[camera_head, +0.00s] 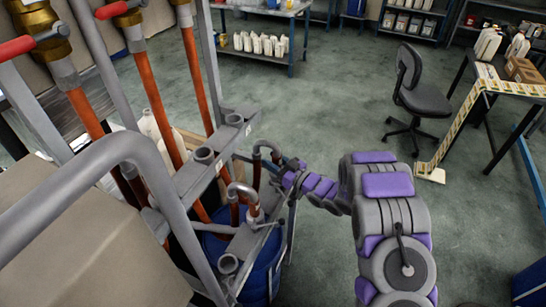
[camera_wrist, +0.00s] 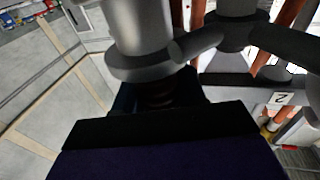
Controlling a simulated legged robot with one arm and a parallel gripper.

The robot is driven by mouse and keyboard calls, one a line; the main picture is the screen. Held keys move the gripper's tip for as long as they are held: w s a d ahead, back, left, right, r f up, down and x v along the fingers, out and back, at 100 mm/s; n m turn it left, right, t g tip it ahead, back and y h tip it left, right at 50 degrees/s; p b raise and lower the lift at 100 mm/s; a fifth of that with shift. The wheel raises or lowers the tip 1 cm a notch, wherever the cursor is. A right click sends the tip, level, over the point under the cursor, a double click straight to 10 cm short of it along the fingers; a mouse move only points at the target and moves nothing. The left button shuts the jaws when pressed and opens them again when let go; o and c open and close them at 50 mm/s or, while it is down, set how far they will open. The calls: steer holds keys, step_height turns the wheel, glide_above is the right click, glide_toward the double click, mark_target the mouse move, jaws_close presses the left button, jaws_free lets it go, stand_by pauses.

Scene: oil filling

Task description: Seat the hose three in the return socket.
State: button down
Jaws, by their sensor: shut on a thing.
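My gripper (camera_head: 284,172) is at the right side of the metal hose rack, beside a curved grey hose end (camera_head: 267,146). In the wrist view my dark gripper (camera_wrist: 165,95) is shut against a grey cylindrical fitting (camera_wrist: 140,35) with a flange. I take this as the hose end; its number is not readable. A second curved grey hose end (camera_head: 243,190) stands nearer on the rack. I cannot tell which is the return socket. The contact between jaws and hose is partly hidden.
Orange-red hoses (camera_head: 152,95) run down from brass valves with red handles. A blue drum (camera_head: 262,270) stands under the rack. A label "2" (camera_wrist: 280,98) is on the rack bar. An office chair (camera_head: 425,100) stands back right. The floor to the right is mostly clear.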

steer(key=shift+f+b, duration=0.75)
steer(key=shift+f, duration=0.65)
steer(key=c, duration=0.6)
jaws_free()
steer(key=shift+o, duration=0.4)
steer(key=shift+o, duration=0.5)
steer(key=shift+s+d, duration=0.1)
steer(key=shift+v, duration=2.35)
steer(key=shift+d+r, duration=0.15)
steer(key=shift+d, duration=0.05)
